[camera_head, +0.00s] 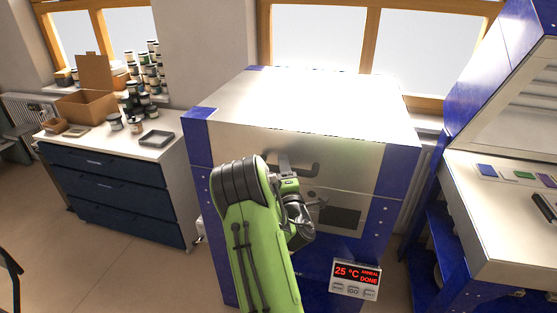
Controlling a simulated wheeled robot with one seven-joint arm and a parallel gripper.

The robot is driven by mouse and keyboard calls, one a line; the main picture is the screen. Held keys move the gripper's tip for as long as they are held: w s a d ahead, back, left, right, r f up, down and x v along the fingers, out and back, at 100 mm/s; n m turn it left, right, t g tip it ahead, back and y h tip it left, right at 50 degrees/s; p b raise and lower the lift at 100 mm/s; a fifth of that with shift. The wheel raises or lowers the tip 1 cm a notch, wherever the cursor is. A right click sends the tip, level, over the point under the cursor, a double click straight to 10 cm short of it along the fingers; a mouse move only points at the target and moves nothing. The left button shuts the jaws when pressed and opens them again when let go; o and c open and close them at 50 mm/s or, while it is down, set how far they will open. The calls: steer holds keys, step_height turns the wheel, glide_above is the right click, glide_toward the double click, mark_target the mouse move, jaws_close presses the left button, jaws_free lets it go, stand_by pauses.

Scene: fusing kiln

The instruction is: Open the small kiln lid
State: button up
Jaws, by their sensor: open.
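The small kiln (200,185) stands in front of me, with a blue and silver body. Its pale metal lid (310,100) is shut and lies level on top. A dark bar handle (299,170) sticks out from the front face of the lid, partly hidden by my arm. My gripper (318,203) is in front of the kiln, a little below the handle. It is open, and its fingers are small and partly hidden here. The control panel (356,280) at the lower right reads 25 °C, ANNEAL, DONE.
A dark blue drawer cabinet (110,190) with boxes, jars and a tray stands at the left. A larger blue kiln (520,185) with its lid raised stands close at the right. Windows (320,45) are behind the kiln.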

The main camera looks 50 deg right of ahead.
steer(key=shift+s+a, duration=0.1)
steer(key=shift+s, duration=0.05)
steer(key=shift+r, duration=0.1)
steer(key=shift+c, duration=0.7)
jaws_close()
